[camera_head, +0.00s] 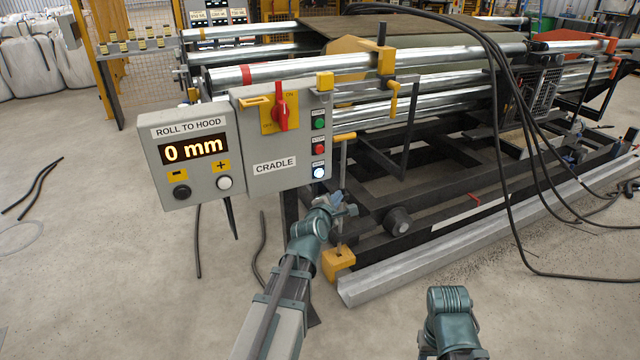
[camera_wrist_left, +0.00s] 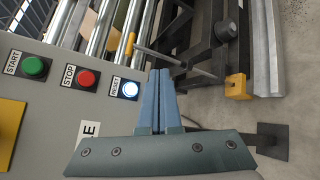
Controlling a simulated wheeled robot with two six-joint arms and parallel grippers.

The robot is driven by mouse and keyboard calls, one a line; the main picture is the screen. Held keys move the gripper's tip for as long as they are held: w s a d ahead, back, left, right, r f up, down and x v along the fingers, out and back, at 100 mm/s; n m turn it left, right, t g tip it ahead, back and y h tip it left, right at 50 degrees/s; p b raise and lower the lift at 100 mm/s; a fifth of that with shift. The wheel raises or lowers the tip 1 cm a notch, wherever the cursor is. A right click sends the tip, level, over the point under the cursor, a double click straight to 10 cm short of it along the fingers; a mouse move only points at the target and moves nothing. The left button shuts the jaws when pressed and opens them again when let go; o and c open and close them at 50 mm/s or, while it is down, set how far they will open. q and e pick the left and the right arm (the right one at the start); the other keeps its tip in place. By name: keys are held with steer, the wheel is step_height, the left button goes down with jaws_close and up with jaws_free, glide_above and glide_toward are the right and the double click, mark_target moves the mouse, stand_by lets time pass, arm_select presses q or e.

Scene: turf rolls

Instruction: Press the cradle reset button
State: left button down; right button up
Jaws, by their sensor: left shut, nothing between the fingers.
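The cradle reset button (camera_head: 319,173) is a round button at the bottom of the column on the grey CRADLE box (camera_head: 262,147). In the left wrist view the reset button (camera_wrist_left: 130,90) glows white-blue, under a RESET label. My left gripper (camera_head: 340,203) is just below and right of the box in the head view. In the left wrist view its blue fingers (camera_wrist_left: 160,72) are together and empty, just right of the reset button. Whether they touch the panel cannot be told. My right arm shows at the lower right, but its fingers are hidden or out of view.
The green start button (camera_wrist_left: 36,67) and red stop button (camera_wrist_left: 83,77) are in line with the reset button. A red rotary switch (camera_head: 281,106) is on the box. The ROLL TO HOOD display (camera_head: 193,148) reads 0 mm. Metal rollers (camera_head: 290,70) and black cables (camera_head: 500,90) lie beyond.

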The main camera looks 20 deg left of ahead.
mark_target(323, 175)
arm_select(q)
steer(key=shift+a, duration=0.25)
steer(key=w+a, duration=0.5)
steer(key=a, duration=0.1)
steer(key=shift+w+a, duration=0.3)
steer(key=shift+w, duration=0.1)
steer(key=shift+w+a, duration=0.1)
stand_by(2.1)
steer(key=shift+w+a, duration=0.15)
steer(key=shift+a, duration=0.1)
steer(key=shift+w+a, duration=0.3)
stand_by(0.8)
stand_by(0.3)
steer(key=shift+s+d, duration=0.55)
steer(key=shift+d, duration=0.05)
